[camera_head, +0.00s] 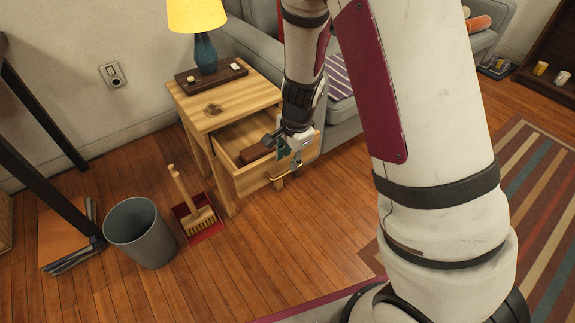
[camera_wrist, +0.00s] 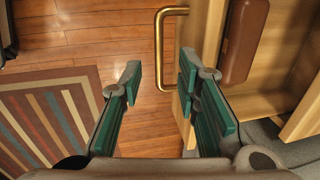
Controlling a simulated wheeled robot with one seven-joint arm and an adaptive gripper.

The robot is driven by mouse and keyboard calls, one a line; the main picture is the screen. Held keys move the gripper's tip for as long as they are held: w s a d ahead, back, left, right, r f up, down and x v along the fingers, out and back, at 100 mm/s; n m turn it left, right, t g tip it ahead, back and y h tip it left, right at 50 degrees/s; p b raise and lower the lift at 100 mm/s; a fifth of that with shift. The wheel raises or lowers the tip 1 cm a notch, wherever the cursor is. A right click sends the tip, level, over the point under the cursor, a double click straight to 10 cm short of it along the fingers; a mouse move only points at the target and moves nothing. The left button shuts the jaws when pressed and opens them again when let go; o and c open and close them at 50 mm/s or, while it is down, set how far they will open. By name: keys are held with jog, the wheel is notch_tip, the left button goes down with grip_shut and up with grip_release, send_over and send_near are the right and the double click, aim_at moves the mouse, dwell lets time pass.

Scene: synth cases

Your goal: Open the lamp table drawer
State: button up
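The light wooden lamp table (camera_head: 185,98) stands against the wall beside the sofa. Its drawer (camera_head: 247,180) is pulled well out, and a brown box-like object (camera_head: 258,150) lies inside. A brass bar handle (camera_head: 284,180) is on the drawer front. My gripper (camera_head: 290,157) is at the drawer front, just above the handle. In the wrist view my gripper (camera_wrist: 160,85) has its green-padded fingers wide apart. The handle (camera_wrist: 160,45) shows ahead between them, closer to the right finger, and the brown object (camera_wrist: 243,40) is at upper right. I cannot tell whether a finger touches the drawer.
A lamp (camera_head: 205,50) with a yellow shade stands on a dark tray on the table. A grey bin (camera_head: 140,232) and a brush in a red dustpan (camera_head: 196,215) are on the floor left of the drawer. Floor in front is clear; the sofa (camera_head: 345,115) is close on the right.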

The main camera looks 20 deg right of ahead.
notch_tip(320, 180, up, 6)
jog(key=s, duration=0.1)
jog(key=shift+d, duration=0.2)
jog(key=shift+s, duration=0.1)
jog(key=s+a+r+n+g+y, duration=0.1)
jog(key=s+a+r+n+y, duration=0.2)
jog(key=s+r+n, duration=0.8)
jog(key=s+d+r+n+h, duration=0.1)
jog(key=s+d+r, duration=0.15)
jog(key=s, duration=0.55)
jog(key=s+d+r+n+g+h, duration=0.1)
jog(key=s+r+h, duration=0.15)
jog(key=s, duration=0.45)
jog(key=s+d+r+n, duration=0.1)
jog(key=s+r, duration=0.3)
jog(key=s, duration=0.4)
notch_tip(320, 180, up, 34)
jog(key=t+p, duration=0.4)
jog(key=p, duration=2.8)
jog(key=shift+w+d+f+n, duration=0.2)
jog(key=shift+n, duration=0.1)
